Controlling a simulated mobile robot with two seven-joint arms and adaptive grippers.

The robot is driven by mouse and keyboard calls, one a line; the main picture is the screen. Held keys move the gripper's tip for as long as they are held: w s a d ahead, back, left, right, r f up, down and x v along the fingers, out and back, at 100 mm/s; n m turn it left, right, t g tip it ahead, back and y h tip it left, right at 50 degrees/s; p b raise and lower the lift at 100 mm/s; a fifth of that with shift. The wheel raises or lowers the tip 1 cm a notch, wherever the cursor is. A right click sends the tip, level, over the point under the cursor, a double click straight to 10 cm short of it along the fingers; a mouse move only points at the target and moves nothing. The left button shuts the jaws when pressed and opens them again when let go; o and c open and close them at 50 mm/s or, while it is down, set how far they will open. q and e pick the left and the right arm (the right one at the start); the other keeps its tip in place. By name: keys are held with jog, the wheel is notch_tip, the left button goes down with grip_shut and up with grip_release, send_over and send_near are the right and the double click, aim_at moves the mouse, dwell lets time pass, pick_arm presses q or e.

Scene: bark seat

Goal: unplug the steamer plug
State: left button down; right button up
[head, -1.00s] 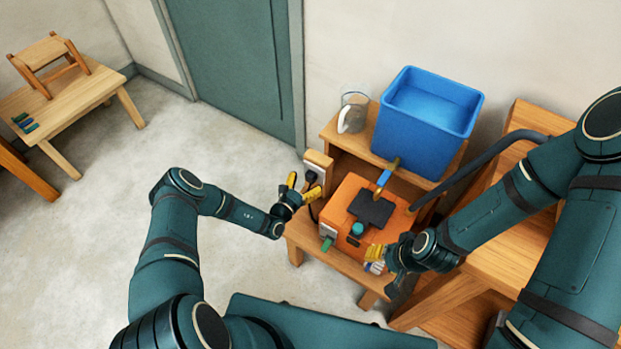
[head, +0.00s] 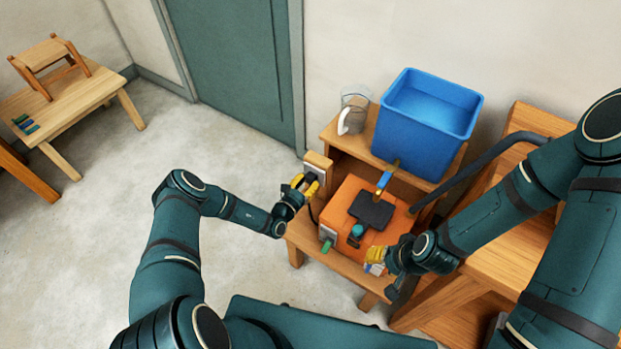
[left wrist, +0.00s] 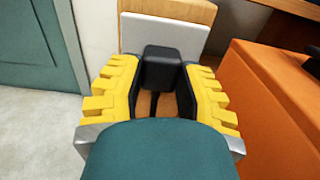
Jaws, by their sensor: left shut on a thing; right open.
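The black steamer plug (left wrist: 160,68) is between the yellow fingers of my left gripper (left wrist: 160,95) in the left wrist view, with a dark cord hanging below it. The gripper (head: 305,187) is shut on it. The plug is in front of the white outlet plate (left wrist: 180,33) on a wooden block; its prongs are hidden, and I cannot tell whether it is fully seated. The orange steamer (head: 348,195) stands on the low wooden stand to the right. My right gripper (head: 376,261) is open at the steamer's front right corner, by a small pale part.
A blue bin (head: 415,135) and a clear jug (head: 353,112) stand on the shelf behind the steamer. A dark hose (head: 470,170) runs behind my right arm. A wooden bench (head: 75,100) is far left. The floor left of the stand is clear.

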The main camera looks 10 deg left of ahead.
pick_arm(q)
jog(key=p+v, duration=0.3)
jog(key=v, duration=0.4)
pick_arm(e)
jog(key=shift+r, duration=1.55)
